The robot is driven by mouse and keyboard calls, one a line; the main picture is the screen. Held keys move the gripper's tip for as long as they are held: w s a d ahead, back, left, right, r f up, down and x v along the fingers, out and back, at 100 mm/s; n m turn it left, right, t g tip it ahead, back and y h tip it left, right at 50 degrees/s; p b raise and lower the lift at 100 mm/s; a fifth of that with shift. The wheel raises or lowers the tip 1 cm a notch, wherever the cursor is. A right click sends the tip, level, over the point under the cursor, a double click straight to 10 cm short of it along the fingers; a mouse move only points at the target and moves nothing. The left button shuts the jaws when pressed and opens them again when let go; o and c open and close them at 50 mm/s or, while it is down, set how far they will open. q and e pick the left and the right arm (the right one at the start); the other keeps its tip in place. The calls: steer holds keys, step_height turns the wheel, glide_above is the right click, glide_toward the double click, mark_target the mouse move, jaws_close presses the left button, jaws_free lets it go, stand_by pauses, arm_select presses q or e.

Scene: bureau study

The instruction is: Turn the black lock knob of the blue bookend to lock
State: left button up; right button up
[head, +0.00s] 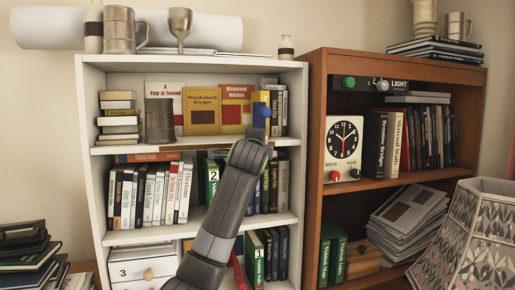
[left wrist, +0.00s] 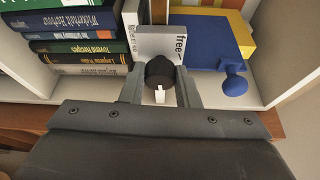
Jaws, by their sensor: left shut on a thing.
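The blue bookend (head: 261,116) stands at the right of the white bookcase's upper shelf in the head view. In the left wrist view its blue plate (left wrist: 208,45) and a round blue knob (left wrist: 233,88) are right of my jaws. A light grey panel reading "free" (left wrist: 160,43) lies beside the blue plate. The black lock knob (left wrist: 160,70), with a white mark, sits between the fingers of my left gripper (left wrist: 161,88), which is shut on it. In the head view my arm reaches up to the bookend; the fingertips are hard to make out there. My right gripper is not in view.
Books (left wrist: 75,45) are close to the left of my jaws in the left wrist view. The white shelf wall (left wrist: 290,50) is on the right. In the head view a brown bookcase (head: 316,160) stands beside the white one, and a lampshade (head: 470,240) is at lower right.

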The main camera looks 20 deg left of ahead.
arm_select(q)
steer(key=shift+m, duration=0.5)
steer(key=shift+f+g, duration=0.1)
steer(key=shift+g, duration=0.2)
steer(key=o, duration=1)
steer(key=shift+c, duration=0.2)
steer(key=shift+s, duration=0.1)
steer(key=b+v, duration=0.9)
steer(key=v, duration=0.8)
